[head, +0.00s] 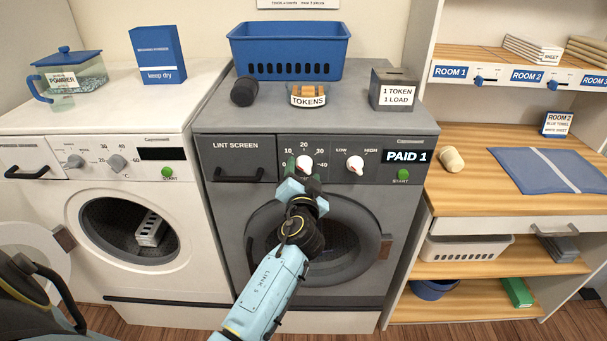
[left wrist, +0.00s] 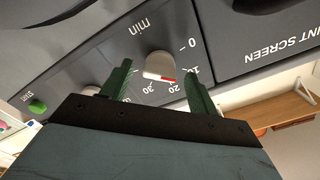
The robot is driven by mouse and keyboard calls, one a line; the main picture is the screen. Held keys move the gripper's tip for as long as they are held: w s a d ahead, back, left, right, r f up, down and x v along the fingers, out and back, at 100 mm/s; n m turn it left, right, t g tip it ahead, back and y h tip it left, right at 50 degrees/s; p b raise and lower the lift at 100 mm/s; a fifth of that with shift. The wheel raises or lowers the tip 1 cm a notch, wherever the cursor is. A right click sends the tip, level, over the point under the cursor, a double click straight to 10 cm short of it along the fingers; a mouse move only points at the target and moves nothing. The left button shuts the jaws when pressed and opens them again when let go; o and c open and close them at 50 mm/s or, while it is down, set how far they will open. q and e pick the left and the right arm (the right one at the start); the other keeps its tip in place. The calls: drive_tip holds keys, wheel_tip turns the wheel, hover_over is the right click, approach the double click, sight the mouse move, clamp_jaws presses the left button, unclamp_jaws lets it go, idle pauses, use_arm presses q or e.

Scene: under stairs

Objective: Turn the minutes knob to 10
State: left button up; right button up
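The minutes knob (head: 304,163) is a pale round knob on the dark grey dryer's panel (head: 230,147), under a scale reading 10, 20, 30. It also shows in the left wrist view (left wrist: 159,64), upside down, with a red mark on its edge near the 20 side of the scale; its exact setting is hard to read. My left gripper (head: 302,178) is at the knob. In the left wrist view its green fingers (left wrist: 158,76) are open, one on each side of the knob, with visible gaps. My right gripper is not in view.
A second knob (head: 355,164), marked LOW and HIGH, sits to the right, then a PAID 1 display (head: 407,156) and a green start button (head: 403,174). A blue basket (head: 289,50), tokens holder (head: 308,96) and coin box (head: 393,91) stand on top.

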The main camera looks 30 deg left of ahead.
use_arm(q)
drive_tip(key=b+v, duration=0.2)
drive_tip(key=v, duration=1.1)
drive_tip(key=shift+s, duration=0.2)
drive_tip(key=d+f+m+g+h, duration=0.1)
drive_tip(key=d+f+m+h, duration=0.15)
drive_tip(key=f, duration=0.75)
drive_tip(key=d+f+m+g+h, duration=0.15)
drive_tip(key=d+f+h, duration=0.25)
drive_tip(key=f, duration=0.6)
drive_tip(key=s+d+f+g+h, duration=0.1)
drive_tip(key=s+f+g, duration=0.1)
drive_tip(key=s+f, duration=0.45)
drive_tip(key=s+d+f+g+h, duration=0.1)
drive_tip(key=s+f+g, duration=0.15)
drive_tip(key=f, duration=0.75)
drive_tip(key=s+a+f+n+g, duration=0.1)
drive_tip(key=s+a+f+g, duration=0.1)
drive_tip(key=s+f, duration=0.4)
drive_tip(key=s+a+f+n+g, duration=0.1)
drive_tip(key=s+f, duration=0.5)
drive_tip(key=s, duration=0.9)
drive_tip(key=s+a+f+n+g+h, duration=0.1)
drive_tip(key=s+a+f+g, duration=0.2)
drive_tip(key=s+f, duration=0.3)
drive_tip(key=s+g, duration=0.1)
drive_tip(key=s, duration=0.3)
drive_tip(key=shift+s+a, duration=0.2)
drive_tip(key=shift+a, duration=0.1)
